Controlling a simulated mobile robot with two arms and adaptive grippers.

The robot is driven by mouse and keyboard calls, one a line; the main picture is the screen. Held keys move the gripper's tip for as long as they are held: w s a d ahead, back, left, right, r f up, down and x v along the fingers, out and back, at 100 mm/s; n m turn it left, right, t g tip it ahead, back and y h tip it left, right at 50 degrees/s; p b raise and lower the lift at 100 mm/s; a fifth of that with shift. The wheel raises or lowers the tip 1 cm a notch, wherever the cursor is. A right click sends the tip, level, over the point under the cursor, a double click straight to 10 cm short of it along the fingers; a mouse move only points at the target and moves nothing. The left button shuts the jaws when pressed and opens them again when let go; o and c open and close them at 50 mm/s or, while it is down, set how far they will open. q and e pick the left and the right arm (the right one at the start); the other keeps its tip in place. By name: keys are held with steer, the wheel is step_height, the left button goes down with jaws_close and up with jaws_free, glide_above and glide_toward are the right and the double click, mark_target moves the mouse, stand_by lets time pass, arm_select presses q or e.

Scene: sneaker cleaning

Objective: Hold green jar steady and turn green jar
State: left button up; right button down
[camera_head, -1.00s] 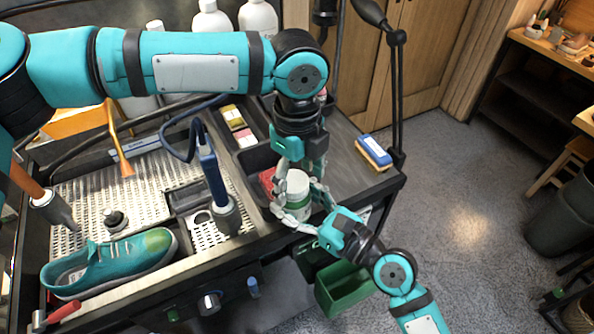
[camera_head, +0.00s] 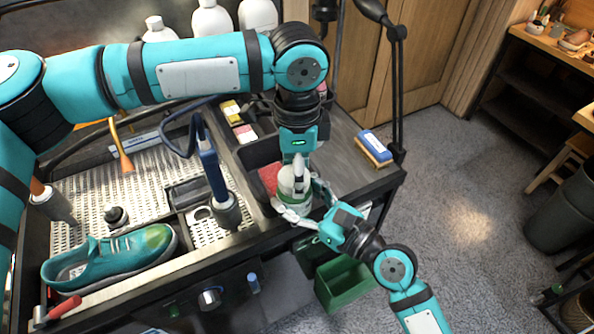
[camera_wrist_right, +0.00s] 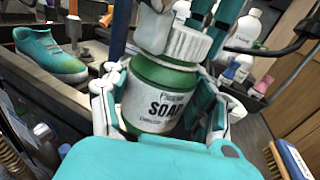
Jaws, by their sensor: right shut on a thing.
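The green jar (camera_head: 292,203) with a white "SOAP" label stands at the front right of the workbench; it fills the middle of the right wrist view (camera_wrist_right: 155,95). Its white lid (camera_wrist_right: 188,44) is on top. My right gripper (camera_head: 297,208) is shut around the jar's body from the front right, one finger on each side. My left gripper (camera_head: 298,165) points straight down over the lid. One pale finger (camera_wrist_right: 153,30) of it lies against or just beside the lid; its other finger is largely hidden, so its grip is unclear.
A teal sneaker (camera_head: 110,262) lies on the left of the perforated tray (camera_head: 82,196). A blue-handled tool (camera_head: 211,170) stands upright left of the jar. A blue-topped brush (camera_head: 375,149) lies to the right near the lamp stand (camera_head: 397,90).

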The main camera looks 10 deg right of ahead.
arm_select(q)
steer(key=n, duration=0.4)
steer(key=shift+w+r+n, duration=0.1)
steer(key=shift+w+n, duration=0.2)
steer(key=shift+n, duration=0.1)
arm_select(e)
steer(key=shift+s+a, duration=0.2)
steer(key=shift+a, duration=0.05)
arm_select(q)
steer(key=n, duration=0.3)
steer(key=shift+r, duration=0.2)
steer(key=shift+r, duration=0.65)
arm_select(e)
steer(key=shift+f, duration=0.1)
arm_select(q)
steer(key=shift+r, duration=0.2)
arm_select(e)
steer(key=shift+w+d, duration=0.1)
steer(key=shift+d, duration=0.05)
arm_select(q)
steer(key=shift+r, duration=0.1)
steer(key=shift+r, duration=1.95)
arm_select(e)
steer(key=shift+r, duration=0.2)
arm_select(q)
steer(key=shift+s, duration=0.1)
arm_select(e)
steer(key=shift+d, duration=0.1)
